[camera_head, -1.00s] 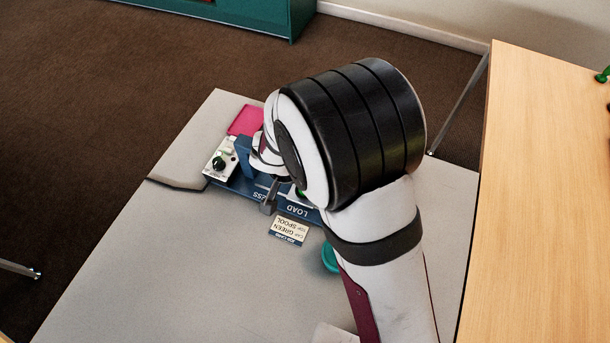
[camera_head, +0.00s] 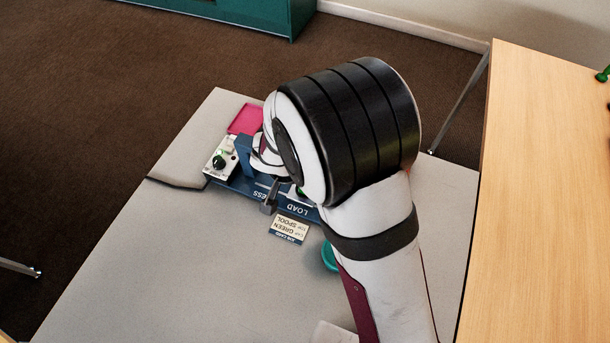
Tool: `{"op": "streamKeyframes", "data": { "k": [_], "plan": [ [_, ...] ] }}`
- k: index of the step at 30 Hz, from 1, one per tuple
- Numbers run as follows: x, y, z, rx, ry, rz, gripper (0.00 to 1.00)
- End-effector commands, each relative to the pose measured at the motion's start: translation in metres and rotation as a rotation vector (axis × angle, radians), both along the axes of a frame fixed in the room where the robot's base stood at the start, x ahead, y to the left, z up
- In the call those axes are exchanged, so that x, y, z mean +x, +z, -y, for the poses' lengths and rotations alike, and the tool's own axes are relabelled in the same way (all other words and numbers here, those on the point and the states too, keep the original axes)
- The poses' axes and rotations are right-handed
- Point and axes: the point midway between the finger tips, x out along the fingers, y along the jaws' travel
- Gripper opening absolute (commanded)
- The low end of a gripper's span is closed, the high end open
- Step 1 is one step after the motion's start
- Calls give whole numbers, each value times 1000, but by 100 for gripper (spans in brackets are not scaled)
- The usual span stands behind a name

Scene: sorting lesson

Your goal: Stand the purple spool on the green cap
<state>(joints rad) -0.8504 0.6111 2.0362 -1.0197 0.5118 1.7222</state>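The purple spool is not visible in this view. A small bit of green (camera_head: 300,191) shows at the blue station marked LOAD, beside my arm; it may be the green cap, but most of it is hidden. My gripper (camera_head: 269,198) is over the station, with one grey finger pointing down in front of the blue frame. My wrist and forearm cover the rest of it, so I cannot tell whether it is open or shut or holds anything.
The blue station (camera_head: 246,187) carries a white control box (camera_head: 219,158) with a knob. A pink tray (camera_head: 246,119) lies behind it. A job card (camera_head: 289,230) lies in front. A teal round item (camera_head: 329,257) is partly behind my arm. The grey table's front left is clear.

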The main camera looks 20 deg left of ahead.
Motion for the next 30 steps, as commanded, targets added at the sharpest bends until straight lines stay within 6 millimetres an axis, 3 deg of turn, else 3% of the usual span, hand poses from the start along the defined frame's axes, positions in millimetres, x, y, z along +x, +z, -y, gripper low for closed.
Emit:
{"op": "streamKeyframes", "data": {
  "k": [8, 9, 14, 20, 25, 30],
  "plan": [
    [0, 0, 0, 0, 0, 0, 0],
    [0, 0, 0, 0, 0, 0, 36],
    [0, 0, 0, 0, 0, 0, 64],
    [0, 0, 0, 0, 0, 0, 65],
    [0, 0, 0, 0, 0, 0, 90],
    [0, 0, 0, 0, 0, 0, 90]
  ]
}}
